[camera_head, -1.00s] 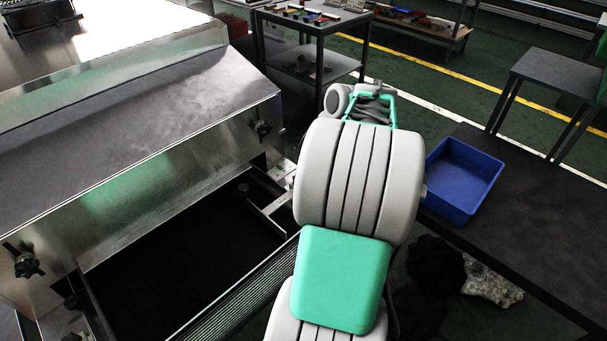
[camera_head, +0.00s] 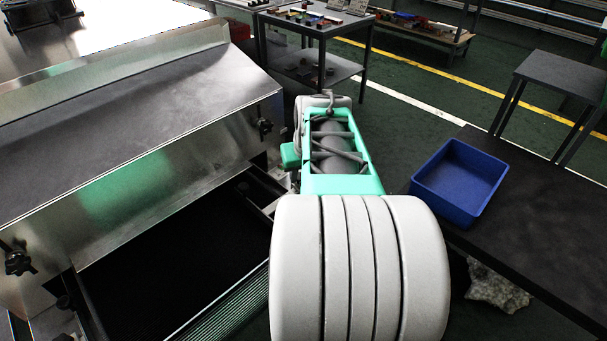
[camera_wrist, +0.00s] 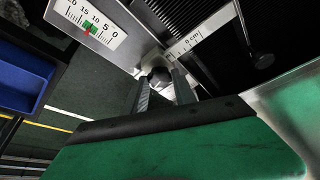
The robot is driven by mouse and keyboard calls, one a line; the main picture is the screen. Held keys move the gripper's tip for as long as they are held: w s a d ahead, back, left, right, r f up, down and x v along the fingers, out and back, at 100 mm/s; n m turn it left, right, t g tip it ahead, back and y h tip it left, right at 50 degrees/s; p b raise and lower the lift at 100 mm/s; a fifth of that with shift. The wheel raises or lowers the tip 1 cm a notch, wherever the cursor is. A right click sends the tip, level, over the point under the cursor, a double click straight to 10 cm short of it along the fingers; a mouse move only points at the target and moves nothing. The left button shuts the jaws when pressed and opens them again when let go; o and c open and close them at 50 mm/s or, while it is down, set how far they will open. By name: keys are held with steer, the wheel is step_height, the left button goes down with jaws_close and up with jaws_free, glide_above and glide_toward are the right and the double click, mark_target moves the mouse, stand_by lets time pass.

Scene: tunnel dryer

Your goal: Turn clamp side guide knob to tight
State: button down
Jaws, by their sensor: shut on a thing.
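In the wrist view, the two grey fingers of my gripper (camera_wrist: 163,88) reach up to a small dark knob (camera_wrist: 158,74), which is the clamp side guide knob as far as I can tell. They are shut on it, one finger on each side. The knob sits by a metal guide bracket next to a white cm scale (camera_wrist: 192,40). Its turn angle is unclear, as the fingers partly cover it. In the head view, my arm hides my gripper and the held knob beside the dryer's conveyor.
A second scale plate (camera_wrist: 88,24) with a red and green marker is close by. The steel dryer hood (camera_head: 150,110) with black knobs (camera_head: 264,127) stands left. A blue bin (camera_head: 458,182) rests on a dark table (camera_head: 535,225) at right. A dark trolley (camera_head: 315,55) stands behind.

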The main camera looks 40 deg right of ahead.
steer(key=shift+w+a+m+g+h, duration=0.15)
steer(key=shift+m+g+h, duration=0.25)
steer(key=shift+m, duration=1.1)
steer(key=c, duration=1)
jaws_free()
steer(key=v, duration=0.7)
steer(key=shift+a+r, duration=0.1)
steer(key=shift+r, duration=0.25)
